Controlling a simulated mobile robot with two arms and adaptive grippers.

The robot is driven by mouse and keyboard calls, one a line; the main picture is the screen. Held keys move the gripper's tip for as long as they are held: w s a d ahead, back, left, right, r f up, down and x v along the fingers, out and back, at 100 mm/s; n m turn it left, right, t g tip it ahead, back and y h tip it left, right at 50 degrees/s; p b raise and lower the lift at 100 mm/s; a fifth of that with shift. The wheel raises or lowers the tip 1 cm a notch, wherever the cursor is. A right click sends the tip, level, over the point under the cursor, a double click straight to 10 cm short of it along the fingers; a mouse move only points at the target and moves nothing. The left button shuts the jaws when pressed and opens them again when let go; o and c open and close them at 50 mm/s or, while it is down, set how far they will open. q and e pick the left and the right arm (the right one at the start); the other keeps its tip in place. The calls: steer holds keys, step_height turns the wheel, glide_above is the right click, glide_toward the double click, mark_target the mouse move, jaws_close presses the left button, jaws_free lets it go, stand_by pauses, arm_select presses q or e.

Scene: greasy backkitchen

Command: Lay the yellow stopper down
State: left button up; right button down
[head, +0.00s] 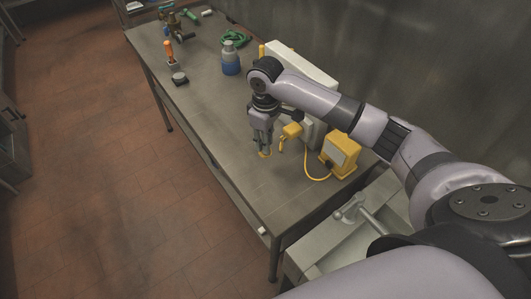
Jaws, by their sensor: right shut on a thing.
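My right gripper (264,149) points down over the near part of the metal table (225,133). It is shut on the yellow stopper (266,155), of which only a small yellow part shows at the fingertips. The rest of the stopper is hidden by the fingers. It is at or just above the tabletop; I cannot tell if it touches. My left gripper is not in view.
Right of the gripper are a yellow hand-piece (292,130) on a cord and a yellow box (340,154). A blue-grey bottle (230,62), green coil (236,38), orange-handled tool (169,51) and dark block (180,79) stand farther back. The table's left front is clear.

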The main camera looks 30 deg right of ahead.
mark_target(265, 156)
step_height(265, 156, down, 2)
steer(key=shift+f, duration=0.45)
step_height(265, 156, down, 4)
steer(key=shift+r+p, duration=0.25)
steer(key=shift+p, duration=0.2)
steer(key=shift+f, duration=0.3)
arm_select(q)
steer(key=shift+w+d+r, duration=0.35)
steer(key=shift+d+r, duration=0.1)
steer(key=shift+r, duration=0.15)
arm_select(e)
steer(key=shift+a, duration=0.1)
steer(key=c, duration=1.4)
jaws_free()
steer(key=shift+f, duration=0.1)
steer(key=shift+c, duration=0.2)
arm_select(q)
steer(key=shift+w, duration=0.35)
